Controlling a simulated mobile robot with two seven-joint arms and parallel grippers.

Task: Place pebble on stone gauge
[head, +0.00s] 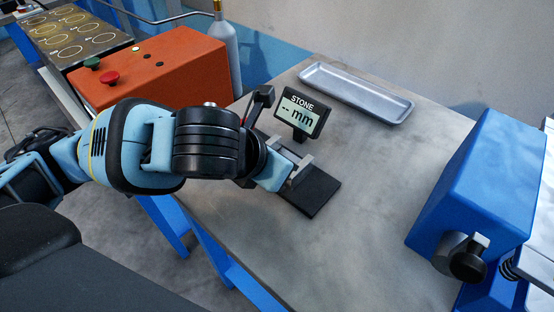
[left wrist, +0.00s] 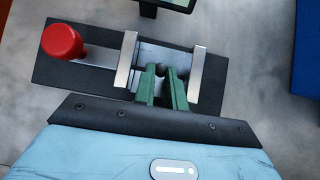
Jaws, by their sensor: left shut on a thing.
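The stone gauge has a black base (head: 318,196), two upright metal jaws (head: 303,166) and a display (head: 302,109) reading "STONE -- mm". In the left wrist view its base (left wrist: 60,62) carries a red knob (left wrist: 62,41) at the left, with the metal jaws (left wrist: 126,60) to the right. My left gripper (head: 290,178) is over the gauge. Its green fingers (left wrist: 162,76) reach between the two metal jaws, shut on a small dark pebble (left wrist: 160,71) at their tips. The pebble is hidden in the head view. I cannot tell whether it touches the gauge. My right gripper is not in view.
A grey metal tray (head: 357,92) lies at the back of the table (head: 360,230). A blue machine with a black knob (head: 466,262) stands at the right. An orange control box (head: 165,68) with buttons is at the left. The table's middle right is clear.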

